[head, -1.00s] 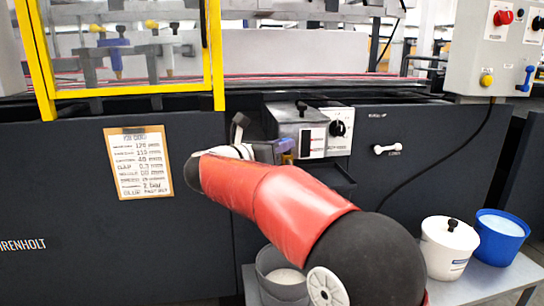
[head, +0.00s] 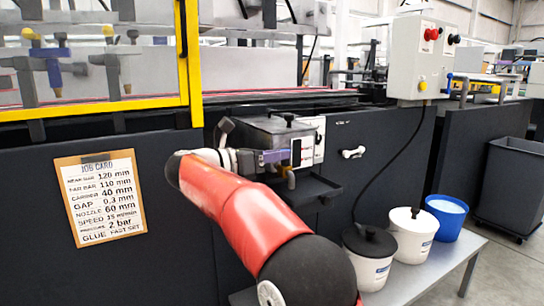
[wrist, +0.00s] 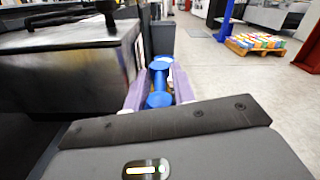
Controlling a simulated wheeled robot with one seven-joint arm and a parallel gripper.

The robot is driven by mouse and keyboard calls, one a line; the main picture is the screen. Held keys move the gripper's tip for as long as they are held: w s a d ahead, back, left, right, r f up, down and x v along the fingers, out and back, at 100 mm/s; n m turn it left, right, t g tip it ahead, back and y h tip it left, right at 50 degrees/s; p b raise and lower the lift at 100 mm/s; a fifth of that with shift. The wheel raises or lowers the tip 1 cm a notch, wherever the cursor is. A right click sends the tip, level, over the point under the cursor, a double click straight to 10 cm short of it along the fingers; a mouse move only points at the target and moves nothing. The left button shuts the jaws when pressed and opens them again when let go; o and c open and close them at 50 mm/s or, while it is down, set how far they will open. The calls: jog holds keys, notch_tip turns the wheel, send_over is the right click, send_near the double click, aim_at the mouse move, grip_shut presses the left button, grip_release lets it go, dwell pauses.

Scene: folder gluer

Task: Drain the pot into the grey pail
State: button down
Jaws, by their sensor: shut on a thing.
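The glue pot is a grey metal box (head: 270,132) with a black-knobbed lid, mounted on the dark machine front; its side and lid also show at the left in the wrist view (wrist: 70,75). My gripper (wrist: 159,88) has its purple fingers shut on a blue handle (wrist: 160,66) beside the pot. In the head view my gripper (head: 275,157) is at the pot's front, mostly seen from behind. A small brass-coloured spout (head: 291,178) points down just past it. The grey pail is not visible now; my red arm covers much of the area below the pot.
A white tub with a black lid (head: 369,256), another white tub (head: 412,235) and a blue bucket (head: 447,217) stand on a low metal bench (head: 425,272). A job card (head: 100,197) hangs at left. A dark bin (head: 508,190) stands at right.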

dwell(0.4)
jog(key=c, duration=1.2)
grip_release()
jog(key=v, duration=0.7)
jog(key=shift+a, duration=0.35)
jog(key=shift+s+r, duration=0.1)
jog(key=shift+s, duration=0.05)
